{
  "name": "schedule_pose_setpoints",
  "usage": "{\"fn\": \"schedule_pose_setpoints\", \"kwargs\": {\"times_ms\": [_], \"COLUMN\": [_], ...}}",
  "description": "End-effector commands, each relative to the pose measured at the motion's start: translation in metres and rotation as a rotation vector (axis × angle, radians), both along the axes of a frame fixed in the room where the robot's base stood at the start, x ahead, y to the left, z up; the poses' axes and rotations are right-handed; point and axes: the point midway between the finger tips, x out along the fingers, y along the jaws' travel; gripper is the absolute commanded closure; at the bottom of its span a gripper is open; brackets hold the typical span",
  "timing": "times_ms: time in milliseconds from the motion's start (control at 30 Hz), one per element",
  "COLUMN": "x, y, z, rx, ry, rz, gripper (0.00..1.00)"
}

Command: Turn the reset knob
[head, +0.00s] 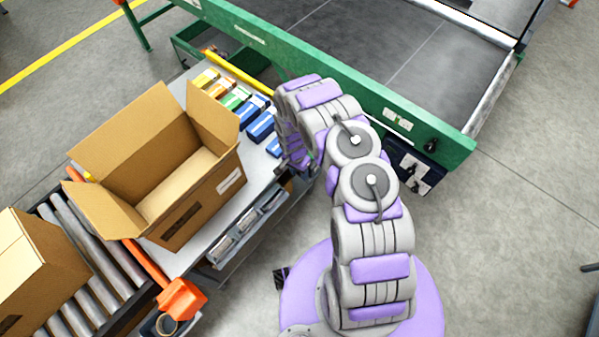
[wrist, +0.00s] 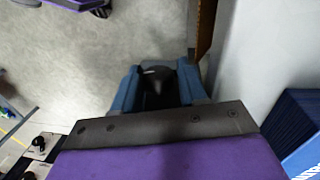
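Black knobs sit on a dark blue control box with pale plates (head: 413,172) at the near end of the green machine in the head view. Another black knob (head: 432,145) is on the green frame above it. I cannot tell which is the reset knob. In the wrist view, black knobs (wrist: 41,143) on pale plates show at the lower left. My gripper (wrist: 157,95) has its blue fingers apart, with a dark part between them that I cannot identify; no knob is seen between them. In the head view my arm hides the gripper's tips, near the table's right edge.
An open cardboard box (head: 185,215) stands on a grey table (head: 262,165) beside several coloured packs (head: 260,127). A roller conveyor (head: 90,250) with another box (head: 35,270) is at the lower left. The floor (head: 500,220) at the right is clear.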

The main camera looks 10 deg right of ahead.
Motion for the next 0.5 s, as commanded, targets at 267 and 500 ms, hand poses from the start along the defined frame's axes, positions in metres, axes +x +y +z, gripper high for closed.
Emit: {"fn": "schedule_pose_setpoints", "kwargs": {"times_ms": [267,500], "x": [0.001,0.007], "y": [0.0,0.004], "z": [0.007,0.049], "rx": [0.0,0.0], "ry": [-0.002,-0.006], "rz": [-0.001,0.001], "gripper": [0.56,0.56]}}
